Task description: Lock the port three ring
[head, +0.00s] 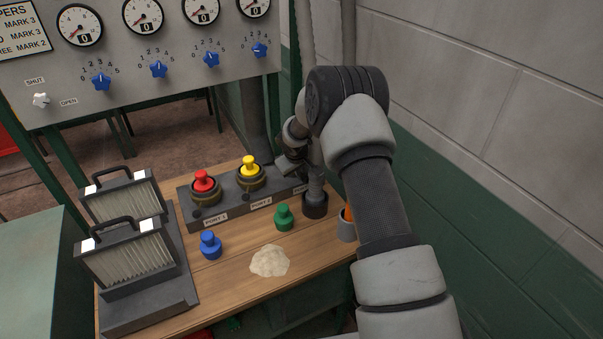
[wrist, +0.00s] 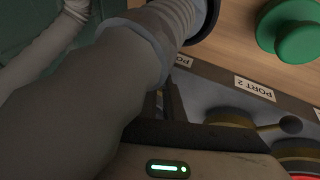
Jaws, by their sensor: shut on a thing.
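The dark port block (head: 222,205) sits at the back of the wooden bench. Port 1 has a red plug (head: 204,182) and port 2 a yellow plug (head: 249,166), each in a brass-coloured ring. My gripper (head: 290,166) is at the block's right end, where port three is. In the wrist view its dark fingers (wrist: 162,106) reach down beside the block, left of the PORT 2 label (wrist: 254,88). The jaws are shut at port three. The port three ring and the exact contact are hidden by my gripper and a large grey shape (wrist: 75,100).
A blue plug (head: 210,245), a green plug (head: 284,217) and a pale powder heap (head: 269,262) lie in front. A grey cylinder with a dark base (head: 315,205) and a cup with orange inside (head: 347,228) stand right. Filter panels (head: 128,258) stand left; the wall is close right.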

